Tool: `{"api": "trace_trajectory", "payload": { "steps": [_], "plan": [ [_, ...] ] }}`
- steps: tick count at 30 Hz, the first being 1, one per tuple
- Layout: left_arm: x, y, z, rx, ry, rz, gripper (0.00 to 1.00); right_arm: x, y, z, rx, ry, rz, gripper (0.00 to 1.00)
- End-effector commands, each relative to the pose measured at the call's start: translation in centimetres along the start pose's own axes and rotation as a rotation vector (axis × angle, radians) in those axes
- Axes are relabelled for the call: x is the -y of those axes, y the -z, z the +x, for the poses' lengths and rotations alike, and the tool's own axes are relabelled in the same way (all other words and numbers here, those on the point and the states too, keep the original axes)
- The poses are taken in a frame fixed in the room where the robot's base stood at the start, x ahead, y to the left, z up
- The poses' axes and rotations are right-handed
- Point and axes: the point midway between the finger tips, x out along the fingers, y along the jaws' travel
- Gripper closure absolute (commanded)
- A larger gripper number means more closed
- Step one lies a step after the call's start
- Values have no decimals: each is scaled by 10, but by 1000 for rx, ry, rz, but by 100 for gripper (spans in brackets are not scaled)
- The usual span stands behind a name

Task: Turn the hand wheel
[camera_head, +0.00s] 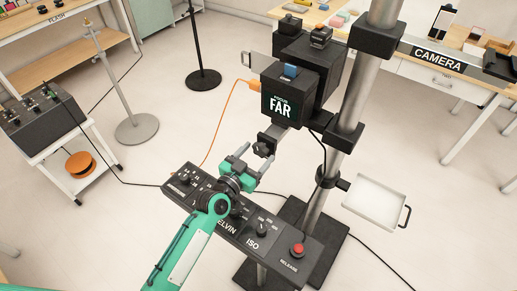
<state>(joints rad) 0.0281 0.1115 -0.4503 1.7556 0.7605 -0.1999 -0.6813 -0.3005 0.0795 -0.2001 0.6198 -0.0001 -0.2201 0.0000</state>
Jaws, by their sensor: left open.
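A dark lobed knob, which looks like the hand wheel (263,149), sits below the black camera box (290,85) marked FAR, left of the metal column. My left gripper (254,160) reaches up from the lower left on a green arm. Its fingers are open and point toward the wheel from just below and to its left. They look close to it, but I cannot tell whether they touch it. Nothing shows held between them. My right gripper is out of view.
A black control panel (262,230) with dials and a red release button (298,248) lies under my left arm. The metal column (342,130) stands to the right, with a white tray (374,200) beside it. An orange cable (216,128) hangs left of the box.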

Motion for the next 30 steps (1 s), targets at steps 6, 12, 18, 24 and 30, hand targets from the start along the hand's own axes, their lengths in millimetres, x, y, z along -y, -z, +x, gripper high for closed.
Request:
{"api": "trace_trajectory", "payload": {
  "steps": [6,12,18,24,30],
  "plan": [
    [0,0,14,1,-1,0,33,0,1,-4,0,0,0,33],
    [0,-1,15,1,-1,1,33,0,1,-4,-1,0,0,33],
    [0,0,15,1,-1,0,56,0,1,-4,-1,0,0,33],
    [0,0,15,1,0,0,77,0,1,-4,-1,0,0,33],
    [0,0,15,1,0,-27,77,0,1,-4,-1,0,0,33]
  ]
}}
